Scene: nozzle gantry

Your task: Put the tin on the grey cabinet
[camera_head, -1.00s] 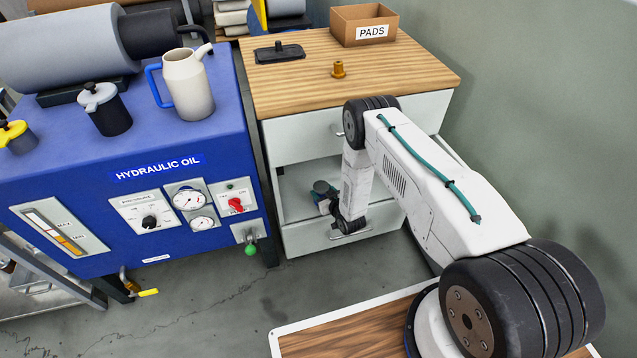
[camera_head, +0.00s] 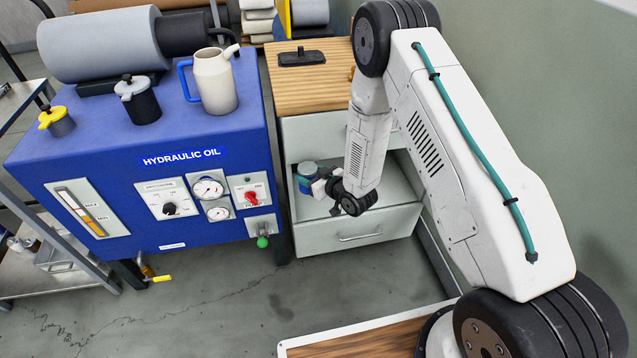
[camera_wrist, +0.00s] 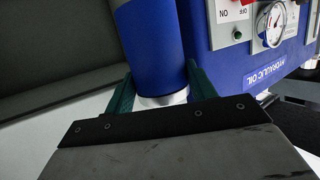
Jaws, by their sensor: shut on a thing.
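The tin (camera_wrist: 150,45) is a blue cylinder with a pale band at its near end, held between the teal fingers of my gripper (camera_wrist: 162,92) in the wrist view. The grey cabinet (camera_head: 308,130) has a wooden top and a pulled-out lower drawer (camera_head: 358,230). My arm hides much of the cabinet's right side and top.
A blue hydraulic oil unit (camera_head: 120,205) stands close at the left, bearing a cream jug (camera_head: 215,82) and a dark pot (camera_head: 140,103). A black flat item (camera_head: 302,58) lies on the wooden top, with bare wood in front. A wall (camera_head: 540,110) closes the right.

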